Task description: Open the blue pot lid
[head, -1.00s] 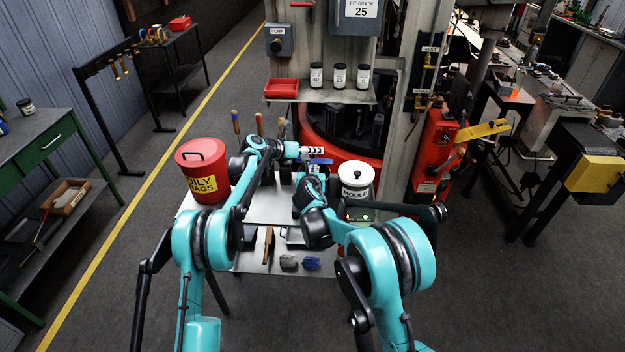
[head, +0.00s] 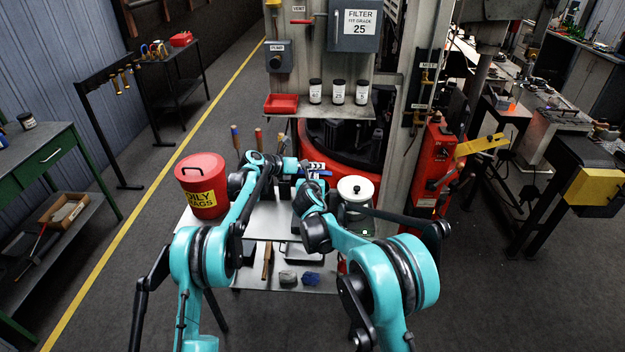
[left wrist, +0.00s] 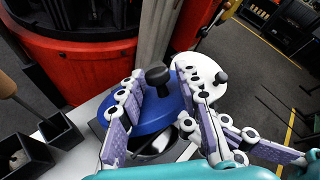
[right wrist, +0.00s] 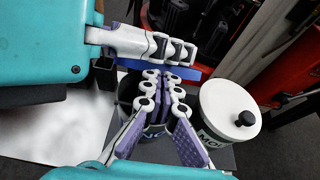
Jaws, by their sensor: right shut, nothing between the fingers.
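The blue pot lid (left wrist: 148,112) with its black knob shows in the left wrist view. Its edge (right wrist: 190,72) shows in the right wrist view, above the dark labelled pot (right wrist: 155,132); the lid looks raised or tilted there. My left gripper (left wrist: 160,74) has its fingers apart on either side of the knob, with narrow gaps visible; contact is hard to judge. My right gripper (right wrist: 166,80) is shut and empty, its fingertips together just below the lid edge, in front of the pot. In the head view the arms mostly hide the pot, and only a bit of blue lid (head: 320,173) shows.
A white-lidded pot (head: 355,188) stands close on the right. A red oily-rags bin (head: 202,188) is at the tray's left. A red rotary machine (head: 345,150) and post are behind.

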